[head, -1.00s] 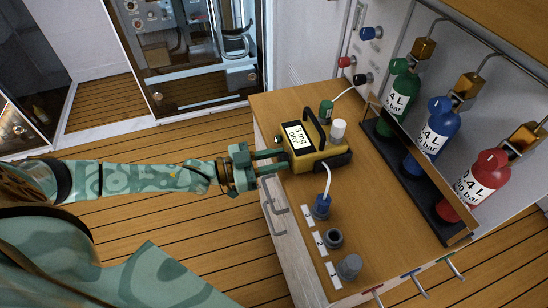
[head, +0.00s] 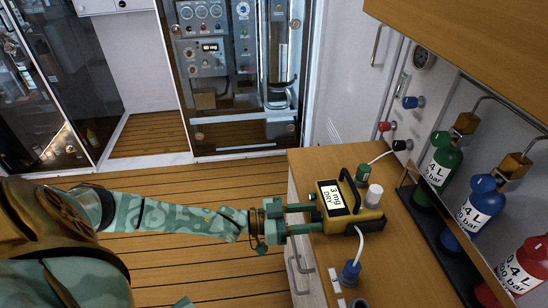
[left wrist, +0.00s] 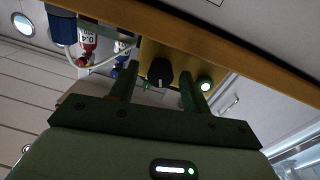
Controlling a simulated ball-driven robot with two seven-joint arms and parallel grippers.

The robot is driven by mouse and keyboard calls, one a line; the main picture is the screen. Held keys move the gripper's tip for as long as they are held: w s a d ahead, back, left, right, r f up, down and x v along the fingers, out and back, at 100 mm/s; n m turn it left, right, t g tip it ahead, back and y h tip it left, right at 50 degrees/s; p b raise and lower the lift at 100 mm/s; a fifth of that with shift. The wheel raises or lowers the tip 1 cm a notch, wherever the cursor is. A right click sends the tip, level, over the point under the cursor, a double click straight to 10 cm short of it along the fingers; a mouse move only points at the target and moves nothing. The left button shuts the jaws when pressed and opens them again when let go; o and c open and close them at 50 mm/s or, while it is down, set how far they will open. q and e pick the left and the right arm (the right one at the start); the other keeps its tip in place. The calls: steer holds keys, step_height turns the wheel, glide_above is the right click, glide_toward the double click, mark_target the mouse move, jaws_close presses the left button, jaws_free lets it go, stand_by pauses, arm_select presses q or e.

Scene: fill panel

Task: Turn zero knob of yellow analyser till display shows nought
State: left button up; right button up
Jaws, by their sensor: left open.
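The yellow analyser (head: 352,222) sits on the wooden worktop with a black handle on top. Its white display (head: 333,197) reads 3 mg, with "DRY" below. My left gripper (head: 314,217) is open at the analyser's left side, in line with it. In the left wrist view, a black knob with a white mark (left wrist: 159,72) is on the yellow face (left wrist: 178,58). The open fingers of the left gripper (left wrist: 160,78) stand either side of the knob, with gaps showing. The knob is hidden in the head view. My right gripper is out of view.
A blue plug (head: 349,272) with a white hose is in front. Green, blue and red bottles (head: 482,205) stand in a rack to the right.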

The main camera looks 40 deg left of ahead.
arm_select(q)
steer(key=p+v, duration=0.2)
steer(key=v, duration=1.4)
steer(key=shift+s+a+f, duration=0.1)
steer(key=shift+f, duration=0.05)
stand_by(0.8)
